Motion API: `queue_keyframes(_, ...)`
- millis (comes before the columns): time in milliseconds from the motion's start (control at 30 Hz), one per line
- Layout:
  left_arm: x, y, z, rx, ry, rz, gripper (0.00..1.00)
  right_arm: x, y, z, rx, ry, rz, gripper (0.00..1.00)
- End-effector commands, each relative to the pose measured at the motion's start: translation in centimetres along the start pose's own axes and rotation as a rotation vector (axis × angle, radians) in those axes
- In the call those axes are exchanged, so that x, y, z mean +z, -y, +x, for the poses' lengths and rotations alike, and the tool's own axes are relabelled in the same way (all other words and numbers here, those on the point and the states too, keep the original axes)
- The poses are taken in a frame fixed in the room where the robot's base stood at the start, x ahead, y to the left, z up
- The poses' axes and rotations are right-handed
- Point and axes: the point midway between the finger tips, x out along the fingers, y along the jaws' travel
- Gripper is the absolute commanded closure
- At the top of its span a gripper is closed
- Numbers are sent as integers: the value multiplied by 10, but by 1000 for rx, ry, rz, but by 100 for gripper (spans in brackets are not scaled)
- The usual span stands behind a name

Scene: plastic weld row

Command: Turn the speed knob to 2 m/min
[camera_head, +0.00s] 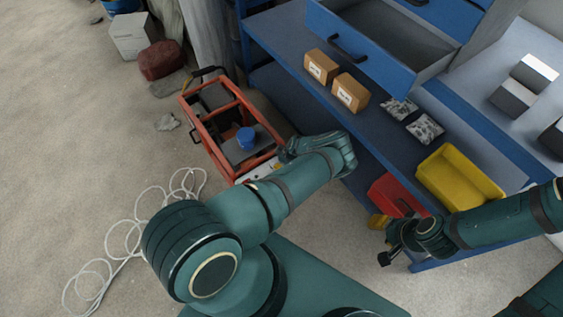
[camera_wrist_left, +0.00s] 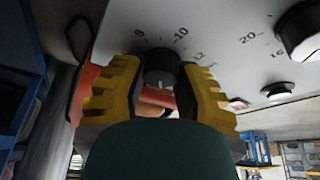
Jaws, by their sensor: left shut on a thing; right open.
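In the left wrist view a black knob (camera_wrist_left: 161,66) stands on a pale panel (camera_wrist_left: 226,38), with the numbers 8, 10 and 12 around it. My left gripper (camera_wrist_left: 163,78) is shut on this knob, one yellow ridged finger on each side. The knob's pointer setting cannot be read clearly. In the head view the orange-framed machine (camera_head: 207,127) stands on the floor; my left arm reaches to its near end and hides most of the panel there. My right gripper (camera_head: 391,246) is open and empty, in front of the blue bench.
The blue bench (camera_head: 285,45) carries boxes, bags and a yellow bin (camera_head: 457,178). A red bin (camera_head: 395,195) is below. White cable (camera_head: 125,235) lies coiled on the floor.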

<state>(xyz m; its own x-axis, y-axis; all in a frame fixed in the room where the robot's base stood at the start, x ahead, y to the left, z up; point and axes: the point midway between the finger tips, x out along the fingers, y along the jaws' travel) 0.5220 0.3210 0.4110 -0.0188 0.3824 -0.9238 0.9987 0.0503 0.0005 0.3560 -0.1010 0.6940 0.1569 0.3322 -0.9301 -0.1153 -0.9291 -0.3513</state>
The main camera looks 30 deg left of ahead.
Motion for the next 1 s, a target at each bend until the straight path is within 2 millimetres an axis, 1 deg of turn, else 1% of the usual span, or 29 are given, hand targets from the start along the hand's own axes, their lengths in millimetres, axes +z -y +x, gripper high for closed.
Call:
queue_keyframes(300, 1, 0, 1, -50, 1, -122, 100, 0, 0, 0, 0, 0, 0, 53)
queue_keyframes(867, 1, 0, 1, -61, 1, -150, 100, 0, 0, 0, 0, 1, 0, 53)
queue_keyframes(900, 1, 0, 1, -61, 1, -150, 59, 0, 0, 0, 0, 1, 0, 53)
queue_keyframes(967, 1, 0, 1, -61, 1, -150, 38, 0, 0, 0, 0, 1, 0, 53)
queue_keyframes(1000, 0, 0, 1, -61, 1, -150, 35, 0, 0, 0, 0, 0, 0, 53)
